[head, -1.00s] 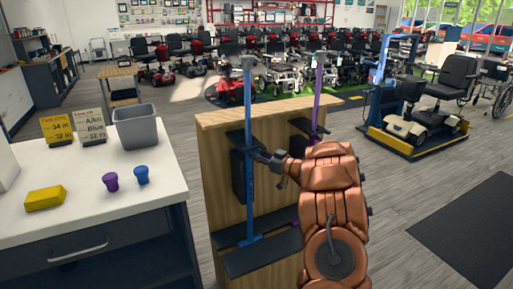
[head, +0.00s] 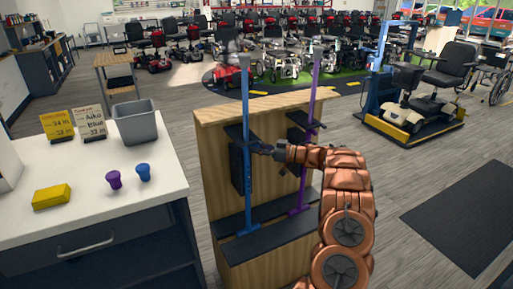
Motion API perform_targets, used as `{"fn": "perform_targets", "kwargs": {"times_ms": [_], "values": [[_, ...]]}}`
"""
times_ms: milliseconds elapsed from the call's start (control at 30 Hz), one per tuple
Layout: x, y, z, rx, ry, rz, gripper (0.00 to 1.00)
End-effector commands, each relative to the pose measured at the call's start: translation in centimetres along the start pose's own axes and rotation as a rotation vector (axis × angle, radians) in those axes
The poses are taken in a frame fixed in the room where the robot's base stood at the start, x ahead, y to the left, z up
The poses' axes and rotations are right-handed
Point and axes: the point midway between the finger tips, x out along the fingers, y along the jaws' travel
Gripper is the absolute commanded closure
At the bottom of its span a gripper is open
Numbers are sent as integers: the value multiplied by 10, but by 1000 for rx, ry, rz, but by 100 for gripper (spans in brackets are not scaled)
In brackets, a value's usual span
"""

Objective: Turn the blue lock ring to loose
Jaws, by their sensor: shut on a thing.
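The blue pole (head: 247,190) stands upright in the left place of a wooden rack (head: 225,115). My gripper (head: 254,147) reaches from the right to the pole's upper part, just below the rack's top edge. It is shut on the blue lock ring, which is small and mostly hidden by the fingers, so its turn position cannot be read.
On the white counter (head: 110,215) at left are a grey bin (head: 135,122), yellow and white sign cards, a yellow block (head: 52,196), a purple cup (head: 114,180) and a blue cup (head: 143,172). A dark mat (head: 465,215) lies on the right floor.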

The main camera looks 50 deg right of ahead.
Motion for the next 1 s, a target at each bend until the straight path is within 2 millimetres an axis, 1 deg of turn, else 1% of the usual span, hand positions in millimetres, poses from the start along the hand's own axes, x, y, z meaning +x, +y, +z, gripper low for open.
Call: {"fn": "perform_targets", "kwargs": {"times_ms": [300, 833, 867, 1000], "values": [[1, 2, 1, 2, 0, -43, 100], [0, 2, 0, 1, -1, -51, 100], [0, 2, 0, 0, -1, -52, 83], [0, 2, 0, 1, -1, -52, 68]]}}
